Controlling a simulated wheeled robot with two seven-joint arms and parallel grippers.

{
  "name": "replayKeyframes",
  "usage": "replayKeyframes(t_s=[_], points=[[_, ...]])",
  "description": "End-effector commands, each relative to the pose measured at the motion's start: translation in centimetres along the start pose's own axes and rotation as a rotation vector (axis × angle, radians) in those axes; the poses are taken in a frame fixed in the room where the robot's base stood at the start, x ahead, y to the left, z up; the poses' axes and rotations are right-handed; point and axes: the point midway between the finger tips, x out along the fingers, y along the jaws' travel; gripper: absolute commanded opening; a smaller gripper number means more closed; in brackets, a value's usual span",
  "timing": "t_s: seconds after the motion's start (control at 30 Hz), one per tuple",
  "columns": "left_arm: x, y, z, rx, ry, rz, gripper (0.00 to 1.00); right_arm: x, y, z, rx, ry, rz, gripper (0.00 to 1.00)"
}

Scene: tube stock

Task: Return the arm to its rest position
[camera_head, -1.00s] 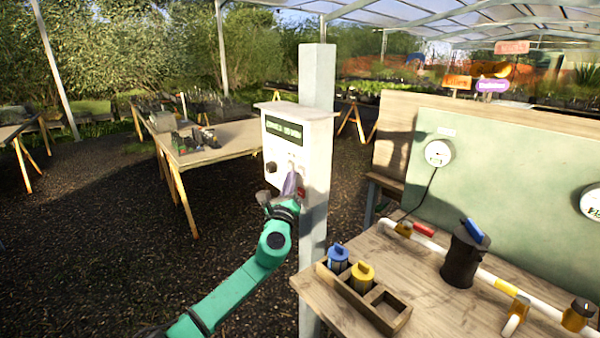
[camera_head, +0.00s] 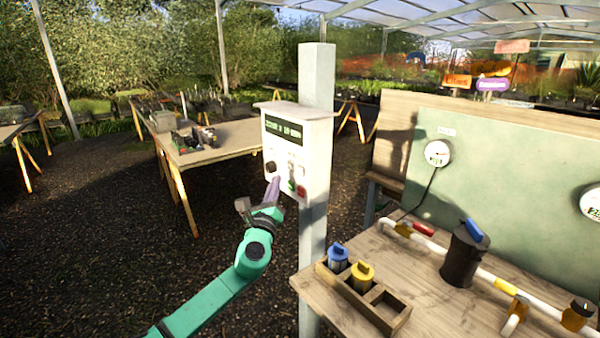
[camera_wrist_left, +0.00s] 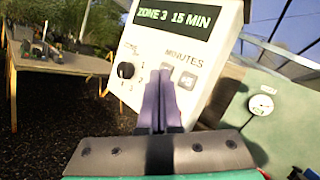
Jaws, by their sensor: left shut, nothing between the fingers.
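My left gripper (camera_head: 273,188) is shut and empty, in front of the lower left part of a white control box (camera_head: 292,152). The box is fixed to a grey post (camera_head: 316,90). In the left wrist view my purple fingers (camera_wrist_left: 161,88) are together and stand over the lower part of the box face, apart from it as far as I can tell. The box display (camera_wrist_left: 174,17) reads "ZONE 3 15 MIN". A black knob (camera_wrist_left: 126,70) is left of the fingers, and grey MINUTES buttons (camera_wrist_left: 187,80) are to the right. My right gripper is not in view.
A wooden bench (camera_head: 424,313) at right holds a divided wooden box (camera_head: 400,322) with blue and yellow capped parts, a black canister (camera_head: 464,257) and a white pipe (camera_head: 495,281). A green panel (camera_head: 520,170) with gauges stands behind. Open gravel lies left of the post.

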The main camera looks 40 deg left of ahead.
Motion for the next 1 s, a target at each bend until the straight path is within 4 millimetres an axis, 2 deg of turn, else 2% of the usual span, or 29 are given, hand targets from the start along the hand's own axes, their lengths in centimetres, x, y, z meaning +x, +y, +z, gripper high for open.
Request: replayKeyframes(t_s=[0.43, 0.53, 0.57, 0.67, 0.7, 0.77, 0.8, 0.87, 0.9, 0.97, 1.0], points=[[0.0, 0.1, -0.1, -0.002, 0.002, 0.002, 0.00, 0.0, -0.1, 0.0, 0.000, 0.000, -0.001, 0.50], [-0.2, 1.6, -1.9, -0.044, 0.044, 0.039, 0.00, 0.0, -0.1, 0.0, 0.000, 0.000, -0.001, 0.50], [-0.4, 2.6, -3.1, -0.070, 0.070, 0.063, 0.00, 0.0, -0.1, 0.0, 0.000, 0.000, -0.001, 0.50], [-2.0, 7.3, -8.8, -0.211, 0.194, 0.192, 0.00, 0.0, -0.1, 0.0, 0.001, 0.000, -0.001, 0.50], [-3.3, 9.5, -11.7, -0.283, 0.249, 0.260, 0.00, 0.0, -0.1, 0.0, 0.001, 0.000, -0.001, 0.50], [-5.7, 12.8, -16.0, -0.394, 0.326, 0.370, 0.00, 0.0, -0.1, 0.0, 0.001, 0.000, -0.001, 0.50], [-7.6, 14.7, -18.7, -0.466, 0.370, 0.444, 0.00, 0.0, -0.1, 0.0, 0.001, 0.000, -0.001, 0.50], [-10.9, 17.4, -22.6, -0.572, 0.430, 0.561, 0.00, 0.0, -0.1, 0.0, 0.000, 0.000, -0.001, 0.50], [-13.4, 19.1, -25.0, -0.640, 0.462, 0.641, 0.00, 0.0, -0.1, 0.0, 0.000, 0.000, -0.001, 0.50], [-17.5, 21.3, -28.5, -0.741, 0.502, 0.766, 0.00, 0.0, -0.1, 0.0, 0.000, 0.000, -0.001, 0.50], [-20.4, 22.6, -30.6, -0.806, 0.523, 0.851, 0.00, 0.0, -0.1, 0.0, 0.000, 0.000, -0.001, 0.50]])
